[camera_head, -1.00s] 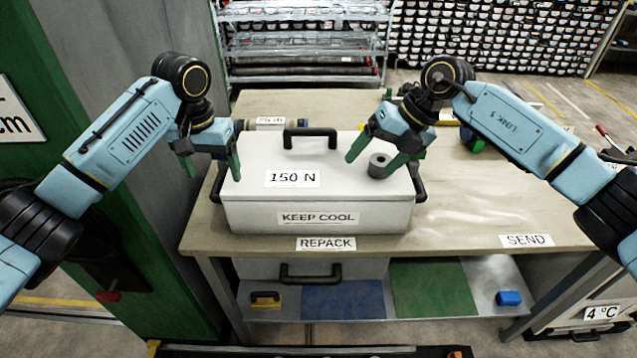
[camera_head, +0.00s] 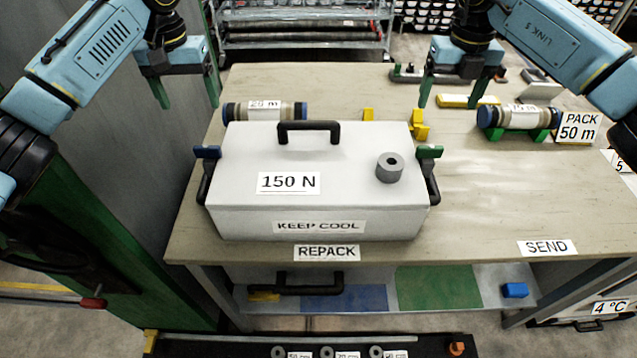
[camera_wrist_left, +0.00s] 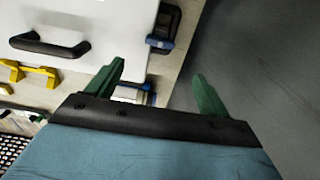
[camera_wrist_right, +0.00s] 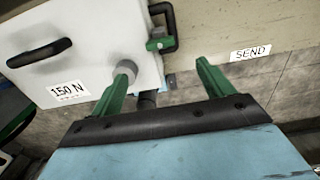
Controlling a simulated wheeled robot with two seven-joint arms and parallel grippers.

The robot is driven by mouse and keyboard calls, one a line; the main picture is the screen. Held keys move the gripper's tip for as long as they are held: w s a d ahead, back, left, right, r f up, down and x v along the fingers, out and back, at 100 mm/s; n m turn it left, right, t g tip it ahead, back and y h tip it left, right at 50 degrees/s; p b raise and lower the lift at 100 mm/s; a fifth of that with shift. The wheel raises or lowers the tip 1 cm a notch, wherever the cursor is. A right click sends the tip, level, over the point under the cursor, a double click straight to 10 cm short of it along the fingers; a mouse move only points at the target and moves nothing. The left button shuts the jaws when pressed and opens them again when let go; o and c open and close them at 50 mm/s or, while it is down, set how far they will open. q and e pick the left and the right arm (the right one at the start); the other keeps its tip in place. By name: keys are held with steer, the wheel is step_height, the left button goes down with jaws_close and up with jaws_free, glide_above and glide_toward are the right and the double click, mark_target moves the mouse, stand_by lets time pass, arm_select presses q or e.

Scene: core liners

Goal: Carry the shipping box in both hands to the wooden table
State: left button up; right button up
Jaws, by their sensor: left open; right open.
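The shipping box (camera_head: 240,160) is white and closed, labelled "150 N" and "KEEP COOL". It sits on the wooden table (camera_head: 520,205) at the part marked "REPACK". It has a black lid handle and black side handles, with a blue tab on the left one and a green tab on the right one. My left gripper (camera_head: 190,98) is open and empty, above and beyond the box's left end. My right gripper (camera_head: 461,98) is open and empty, beyond its right end. Both are apart from the box.
A core tube (camera_head: 265,111) lies behind the box, with yellow blocks (camera_head: 418,125) to its right. Another tube (camera_head: 520,117) lies on green supports by the "PACK 50 m" sign. The tabletop right of the box is clear. A green post (camera_head: 110,230) stands at left.

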mark_target(206, 146)
arm_select(q)
step_height(206, 146, down, 13)
steer(key=shift+r, duration=0.1)
arm_select(e)
step_height(206, 146, down, 13)
steer(key=shift+r, duration=0.1)
arm_select(q)
jaws_close()
arm_select(e)
jaws_close()
arm_select(q)
steer(key=shift+w+r, duration=0.1)
steer(key=shift+r, duration=0.2)
arm_select(e)
steer(key=shift+w+r, duration=0.15)
steer(key=shift+r, duration=0.1)
steer(key=shift+w, duration=0.1)
